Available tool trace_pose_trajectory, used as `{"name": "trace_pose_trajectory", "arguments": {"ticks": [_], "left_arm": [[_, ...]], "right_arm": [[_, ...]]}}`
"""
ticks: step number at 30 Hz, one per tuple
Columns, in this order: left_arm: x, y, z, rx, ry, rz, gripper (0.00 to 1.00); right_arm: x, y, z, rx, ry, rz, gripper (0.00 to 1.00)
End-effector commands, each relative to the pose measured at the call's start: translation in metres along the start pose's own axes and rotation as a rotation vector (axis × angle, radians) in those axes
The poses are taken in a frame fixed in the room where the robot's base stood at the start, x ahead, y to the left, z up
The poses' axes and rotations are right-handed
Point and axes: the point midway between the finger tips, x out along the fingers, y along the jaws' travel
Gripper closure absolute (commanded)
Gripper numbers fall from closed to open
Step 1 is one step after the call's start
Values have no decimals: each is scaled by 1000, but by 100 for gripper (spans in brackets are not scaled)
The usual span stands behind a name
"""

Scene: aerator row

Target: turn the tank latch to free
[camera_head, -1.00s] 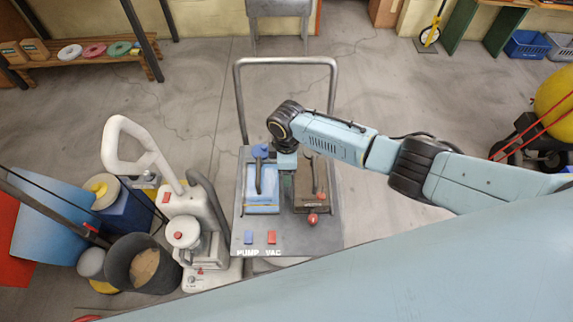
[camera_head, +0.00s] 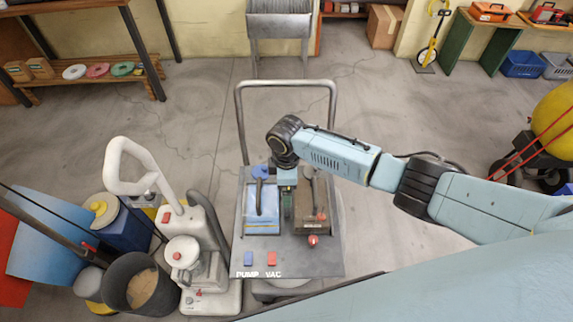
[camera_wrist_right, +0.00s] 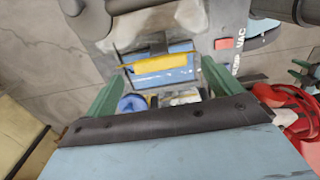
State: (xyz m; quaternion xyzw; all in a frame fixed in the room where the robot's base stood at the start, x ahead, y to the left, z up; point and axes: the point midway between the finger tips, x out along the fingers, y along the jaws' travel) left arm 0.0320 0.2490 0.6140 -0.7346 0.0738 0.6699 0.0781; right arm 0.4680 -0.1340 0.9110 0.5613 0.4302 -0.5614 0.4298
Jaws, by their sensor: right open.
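A grey cart top (camera_head: 325,262), marked PUMP and VAC, carries a blue unit (camera_head: 262,224) on the left and a brown unit (camera_head: 312,222) on the right. Each has a dark lever: one under a blue knob (camera_head: 261,172), one on the brown unit (camera_head: 311,188). I cannot tell which part is the tank latch. My right gripper (camera_head: 287,210) points down between the two units. In the wrist view its green fingers (camera_wrist_right: 160,95) are apart, with a yellow bar (camera_wrist_right: 155,62) and a blue round part (camera_wrist_right: 132,103) visible beyond. It holds nothing visible. My left gripper is out of view.
A red knob (camera_head: 313,240) stands by the brown unit. A white upright machine (camera_head: 205,270) and a dark bucket (camera_head: 140,285) crowd the left. Floor behind the cart is clear.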

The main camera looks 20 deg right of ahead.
Motion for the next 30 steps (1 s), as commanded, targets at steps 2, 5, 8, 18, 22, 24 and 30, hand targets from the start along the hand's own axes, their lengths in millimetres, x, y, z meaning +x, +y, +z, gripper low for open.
{"name": "trace_pose_trajectory", "arguments": {"ticks": [2, 5, 8, 18, 22, 24, 30], "left_arm": [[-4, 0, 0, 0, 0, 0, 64], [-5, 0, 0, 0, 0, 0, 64], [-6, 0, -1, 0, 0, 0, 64], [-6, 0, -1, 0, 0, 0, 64], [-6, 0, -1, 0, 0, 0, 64], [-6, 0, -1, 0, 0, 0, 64], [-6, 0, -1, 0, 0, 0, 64]], "right_arm": [[-20, 1, 0, 0, 3, 4, 9], [-44, 1, 0, -1, 3, 3, 9], [-66, 1, 0, -1, 3, 4, 9], [-107, 0, 0, 0, 0, 2, 9], [-109, 0, 0, 1, 0, 1, 9], [-109, 0, 0, 1, 0, 1, 9], [-109, 0, 0, 0, 0, 1, 9]]}}
